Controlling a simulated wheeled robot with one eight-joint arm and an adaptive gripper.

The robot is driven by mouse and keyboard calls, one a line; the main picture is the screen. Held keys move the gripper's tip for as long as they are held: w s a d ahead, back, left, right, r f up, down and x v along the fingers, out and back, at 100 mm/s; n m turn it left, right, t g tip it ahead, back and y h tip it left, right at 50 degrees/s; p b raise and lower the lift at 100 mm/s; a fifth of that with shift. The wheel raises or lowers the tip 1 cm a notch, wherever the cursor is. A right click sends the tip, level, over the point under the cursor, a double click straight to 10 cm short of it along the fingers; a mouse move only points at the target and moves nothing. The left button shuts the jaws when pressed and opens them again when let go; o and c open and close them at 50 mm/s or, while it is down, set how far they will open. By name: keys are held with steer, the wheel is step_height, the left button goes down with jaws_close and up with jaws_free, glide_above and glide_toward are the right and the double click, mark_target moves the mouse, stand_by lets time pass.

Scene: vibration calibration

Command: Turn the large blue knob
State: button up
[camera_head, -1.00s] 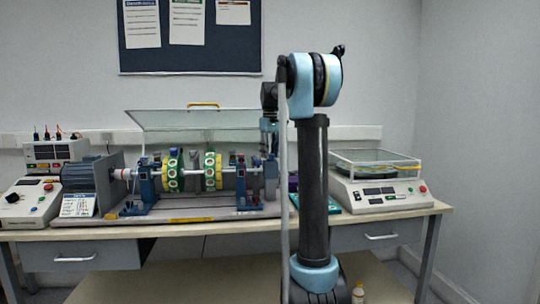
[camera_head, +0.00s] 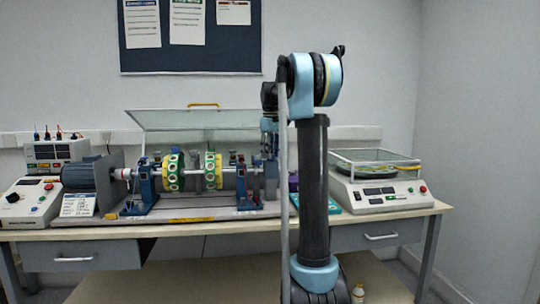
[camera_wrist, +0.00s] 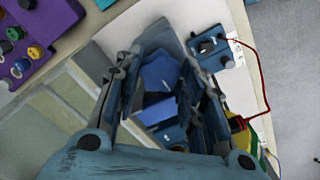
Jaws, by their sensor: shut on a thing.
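The large blue knob (camera_wrist: 158,76) shows in the middle of the wrist view, between the two fingers of my gripper (camera_wrist: 160,82). In the head view my gripper (camera_head: 269,128) is at the right end of the rotor rig, partly behind my own arm. The knob cannot be made out in that view.
The rotor rig (camera_head: 190,212) stands on the bench with green and yellow discs (camera_head: 173,172). A raised clear cover (camera_head: 195,119) is behind it. A balance-like device (camera_head: 380,195) stands to the right. A small blue box (camera_wrist: 211,46) with a red wire is close to my gripper.

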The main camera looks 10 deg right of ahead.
steer(key=o, duration=1)
steer(key=shift+d, duration=0.1)
steer(key=shift+o, duration=0.2)
steer(key=shift+w+r, duration=0.1)
steer(key=shift+r, duration=3.8)
steer(key=s+f+m, duration=0.2)
steer(key=s+f, duration=0.3)
steer(key=s, duration=0.3)
steer(key=s+f+m+t, duration=0.1)
steer(key=s+f, duration=0.3)
steer(key=s, duration=0.5)
steer(key=s+f+m, duration=0.2)
steer(key=s+f, duration=0.3)
steer(key=s, duration=0.3)
steer(key=s+f+m+t, duration=0.1)
steer(key=s+f+m, duration=0.2)
steer(key=s+f, duration=1.6)
step_height(320, 180, down, 4)
steer(key=shift+s+d+m, duration=0.15)
steer(key=shift+s+m, duration=0.1)
steer(key=shift+m, duration=0.15)
